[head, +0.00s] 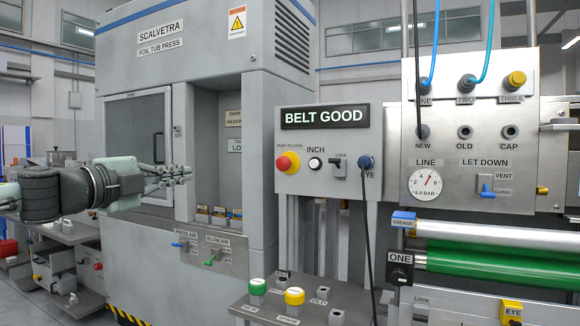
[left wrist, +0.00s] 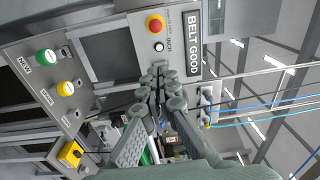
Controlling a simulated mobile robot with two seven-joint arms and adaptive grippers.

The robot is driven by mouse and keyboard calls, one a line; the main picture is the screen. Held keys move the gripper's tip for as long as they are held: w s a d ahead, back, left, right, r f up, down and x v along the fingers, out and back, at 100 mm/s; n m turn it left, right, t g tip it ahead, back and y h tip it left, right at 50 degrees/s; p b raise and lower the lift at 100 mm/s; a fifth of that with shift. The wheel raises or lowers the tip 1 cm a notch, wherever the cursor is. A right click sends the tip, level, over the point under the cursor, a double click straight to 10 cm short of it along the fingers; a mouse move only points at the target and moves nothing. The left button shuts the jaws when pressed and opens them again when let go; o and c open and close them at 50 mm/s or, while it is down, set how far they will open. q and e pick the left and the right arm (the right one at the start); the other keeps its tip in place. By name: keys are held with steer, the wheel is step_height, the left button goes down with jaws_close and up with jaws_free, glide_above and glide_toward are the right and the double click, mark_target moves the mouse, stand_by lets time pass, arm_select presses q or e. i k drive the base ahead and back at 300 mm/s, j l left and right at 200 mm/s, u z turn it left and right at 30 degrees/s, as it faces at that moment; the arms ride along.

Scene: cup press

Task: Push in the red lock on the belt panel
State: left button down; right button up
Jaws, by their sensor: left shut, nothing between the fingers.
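The belt panel (head: 330,143) is a grey box with a "BELT GOOD" sign (head: 325,116) on it. The red lock (head: 286,162) is a round red button on a yellow collar at the panel's left side, labelled push to lock. It also shows at the top of the left wrist view (left wrist: 155,25). My left gripper (head: 188,174) is shut and empty, left of the red button and apart from it in the head view. Its closed fingers (left wrist: 158,90) lie below the button in the left wrist view. My right gripper is not in view.
An INCH knob (head: 315,163), a lock switch (head: 338,162) and a blue plug (head: 365,162) with a black cable sit beside the red button. A green button (head: 258,287) and a yellow button (head: 294,297) stand on the lower ledge. The foil tub press (head: 190,60) stands behind my left gripper.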

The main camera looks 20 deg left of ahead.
mark_target(283, 163)
steer(key=i+l, duration=0.1)
steer(key=i, duration=0.8)
